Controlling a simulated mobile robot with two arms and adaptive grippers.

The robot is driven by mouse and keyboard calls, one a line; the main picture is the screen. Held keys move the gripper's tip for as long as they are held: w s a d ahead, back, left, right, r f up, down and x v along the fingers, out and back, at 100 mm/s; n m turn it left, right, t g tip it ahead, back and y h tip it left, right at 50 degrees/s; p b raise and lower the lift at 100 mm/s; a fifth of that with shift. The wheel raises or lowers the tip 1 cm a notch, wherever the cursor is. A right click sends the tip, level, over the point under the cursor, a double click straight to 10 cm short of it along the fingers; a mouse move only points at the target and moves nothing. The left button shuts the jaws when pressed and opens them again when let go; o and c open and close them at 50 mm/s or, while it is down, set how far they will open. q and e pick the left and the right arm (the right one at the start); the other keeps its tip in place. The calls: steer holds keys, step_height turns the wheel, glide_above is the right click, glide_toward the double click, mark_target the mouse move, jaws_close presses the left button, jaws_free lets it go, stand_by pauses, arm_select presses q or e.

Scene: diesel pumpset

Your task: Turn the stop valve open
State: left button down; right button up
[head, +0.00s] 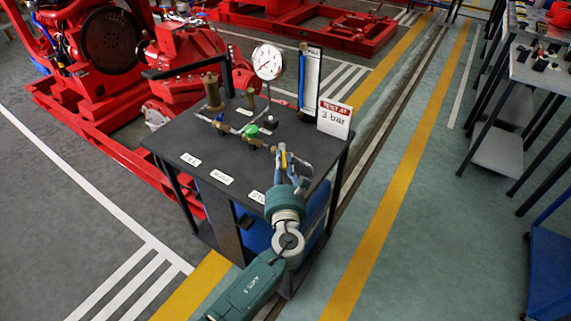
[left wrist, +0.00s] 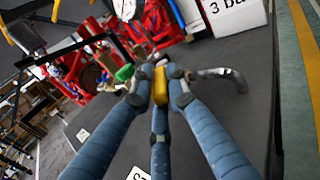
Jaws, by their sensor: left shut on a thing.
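The stop valve's yellow handle (head: 283,157) stands near the right front of the black-topped test cart. My left gripper (head: 288,171) reaches over the cart's front edge with its fingers shut around this handle. In the left wrist view the yellow handle (left wrist: 160,86) sits between the blue-grey fingers (left wrist: 157,92) at their tips. The valve body is mostly hidden behind the fingers. A bent metal outlet pipe (head: 304,163) runs out to the right of it. A partly covered white label (head: 257,197) lies on the cart top in front. My right gripper is out of view.
On the cart top (head: 185,143) are a green-handled fitting (head: 251,131), brass fittings (head: 212,92), a round gauge (head: 268,62), a sight tube (head: 310,79) and a "TEST AT 3 bar" sign (head: 335,118). Red machinery (head: 110,45) stands behind left. The floor right of the cart is clear.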

arm_select(q)
steer(key=shift+d+r, duration=0.2)
steer(key=shift+r, duration=0.05)
steer(key=shift+w, duration=0.1)
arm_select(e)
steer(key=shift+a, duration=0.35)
arm_select(q)
steer(key=c, duration=1.7)
jaws_free()
steer(key=shift+f, duration=0.15)
steer(key=s, duration=0.4)
steer(key=s+d, duration=0.1)
steer(key=s, duration=0.7)
steer(key=shift+d, duration=0.15)
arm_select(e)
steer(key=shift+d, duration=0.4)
arm_select(q)
steer(key=shift+c, duration=0.3)
